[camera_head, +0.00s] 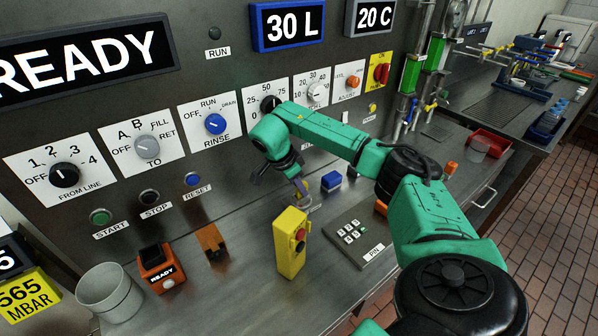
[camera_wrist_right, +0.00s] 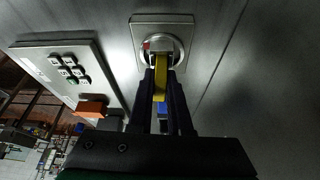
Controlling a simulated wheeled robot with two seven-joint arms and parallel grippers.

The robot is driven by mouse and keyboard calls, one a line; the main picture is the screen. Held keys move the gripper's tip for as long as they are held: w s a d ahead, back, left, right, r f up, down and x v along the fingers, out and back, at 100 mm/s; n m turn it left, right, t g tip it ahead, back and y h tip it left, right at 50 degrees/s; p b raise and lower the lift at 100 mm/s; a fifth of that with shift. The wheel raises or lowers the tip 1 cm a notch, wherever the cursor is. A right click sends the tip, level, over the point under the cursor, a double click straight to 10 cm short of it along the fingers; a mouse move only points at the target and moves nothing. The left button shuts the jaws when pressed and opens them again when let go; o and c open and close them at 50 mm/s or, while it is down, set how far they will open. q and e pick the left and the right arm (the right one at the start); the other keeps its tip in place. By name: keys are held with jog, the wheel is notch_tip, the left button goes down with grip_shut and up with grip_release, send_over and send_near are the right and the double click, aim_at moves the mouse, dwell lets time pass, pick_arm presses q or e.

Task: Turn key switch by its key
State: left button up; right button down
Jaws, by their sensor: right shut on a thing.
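The key switch (camera_wrist_right: 161,20) shows in the right wrist view as a square metal plate with a round lock, set in the grey worktop. A yellow key (camera_wrist_right: 160,88) stands in the lock. My right gripper (camera_wrist_right: 161,76) is shut on the key, with a dark finger on each side of it, close above the lock. In the head view my right gripper (camera_head: 299,186) points down at the worktop below the dial panel. There the switch is mostly hidden by my gripper. My left gripper is not in view.
A yellow box with a red button (camera_head: 291,254) stands close in front of my right gripper. A keypad (camera_head: 352,237) and a blue block (camera_head: 331,181) are to its right. A grey bin (camera_head: 105,297) stands at the left. The dial panel (camera_head: 235,75) rises behind.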

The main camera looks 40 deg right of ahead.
jog(key=c, duration=0.8)
grip_release()
jog(key=shift+s+d+f, duration=0.1)
jog(key=shift+s, duration=0.25)
jog(key=shift+o, duration=0.2)
jog(key=shift+s, duration=0.2)
jog(key=shift+w+r, duration=0.35)
jog(key=b+v, duration=0.1)
jog(key=v, duration=0.3)
jog(key=shift+a+r, duration=0.25)
jog(key=shift+r, duration=0.05)
jog(key=s+d+r+p+v, duration=0.1)
jog(key=d+p+v, duration=0.1)
jog(key=p+v, duration=0.8)
jog(key=v, duration=0.4)
jog(key=shift+r+p, duration=0.35)
